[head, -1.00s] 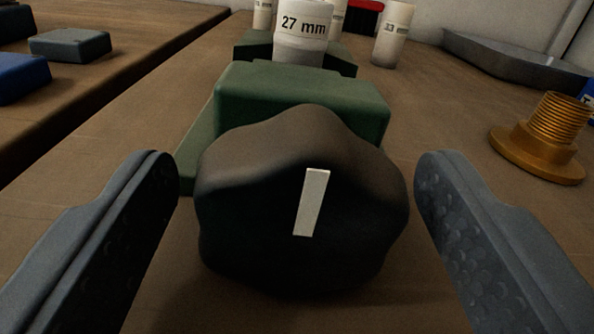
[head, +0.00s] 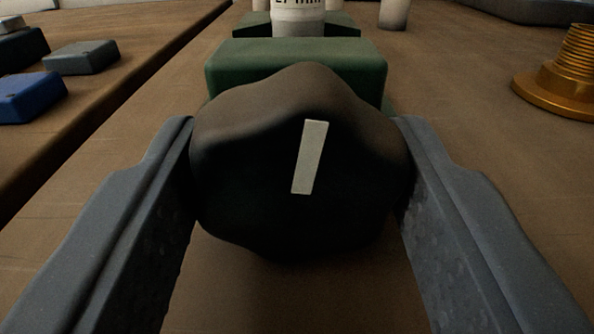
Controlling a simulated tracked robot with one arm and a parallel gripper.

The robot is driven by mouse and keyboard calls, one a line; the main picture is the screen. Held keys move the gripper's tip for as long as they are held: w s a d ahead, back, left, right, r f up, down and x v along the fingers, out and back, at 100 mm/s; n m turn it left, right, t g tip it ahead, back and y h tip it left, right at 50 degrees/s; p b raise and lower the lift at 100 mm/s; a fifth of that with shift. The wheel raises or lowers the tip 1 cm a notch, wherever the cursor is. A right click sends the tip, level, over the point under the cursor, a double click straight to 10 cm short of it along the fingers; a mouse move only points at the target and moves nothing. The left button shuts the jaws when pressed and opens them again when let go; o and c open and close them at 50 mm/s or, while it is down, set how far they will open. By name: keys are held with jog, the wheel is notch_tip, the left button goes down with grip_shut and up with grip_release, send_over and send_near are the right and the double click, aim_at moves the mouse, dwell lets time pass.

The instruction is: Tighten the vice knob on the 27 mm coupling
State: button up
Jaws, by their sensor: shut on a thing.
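The black lobed vice knob (head: 265,190) fills the middle of the head view, its white mark tilted slightly to the right of upright. My gripper (head: 299,185) is shut on the knob, one finger against its left side and one against its right. Behind the knob is the green vice (head: 300,60). The white 27 mm coupling (head: 298,20) stands in the vice's jaws, its label cut off by the top edge of the picture. The vice's screw is hidden behind the knob.
A brass flanged threaded fitting (head: 562,80) stands on the bench at the right. Blue (head: 30,97) and grey (head: 80,57) blocks lie at the left, past a dark edge.

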jog(key=m+p, duration=0.2)
jog(key=p, duration=0.1)
jog(key=shift+r, duration=0.2)
jog(key=shift+f+m+p, duration=0.15)
jog(key=shift+m+p, duration=0.95)
jog(key=shift+p, duration=0.1)
jog(key=o, duration=1)
jog(key=shift+s+f, duration=0.15)
jog(key=shift+s, duration=0.3)
jog(key=s, duration=1.2)
jog(key=shift+s+d, duration=0.25)
jog(key=shift+s, duration=0.15)
